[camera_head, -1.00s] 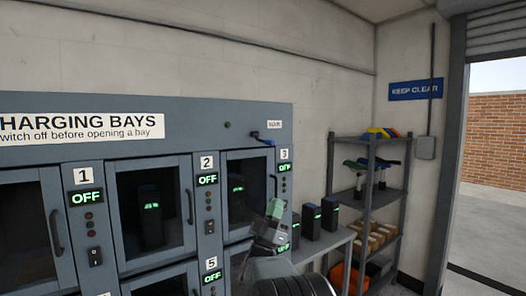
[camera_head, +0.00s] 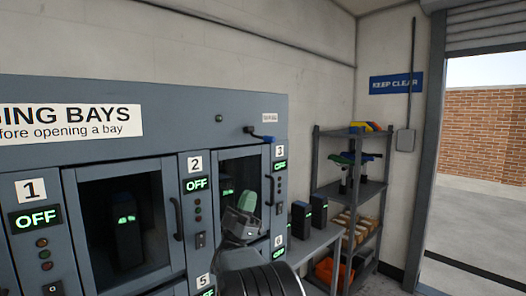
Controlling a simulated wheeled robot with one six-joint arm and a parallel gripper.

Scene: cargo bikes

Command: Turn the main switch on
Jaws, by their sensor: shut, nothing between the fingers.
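The main switch (camera_head: 260,135) is a dark lever with a blue end on the upper right of the grey charging cabinet (camera_head: 180,115). Its lever points right and slightly down. A small white label (camera_head: 269,117), too small to read surely, is above it. My gripper (camera_head: 247,202) is shut and empty, in front of the bay 3 door. It is below the switch and apart from it in the picture. My arm hides the lower part of that door.
Bay displays 1 (camera_head: 36,217) and 2 (camera_head: 197,184) read OFF. Door handles (camera_head: 177,219) stick out from the cabinet front. A bench with dark batteries (camera_head: 301,220) and a loaded shelf rack (camera_head: 315,180) stand right of the cabinet. An open doorway is at far right.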

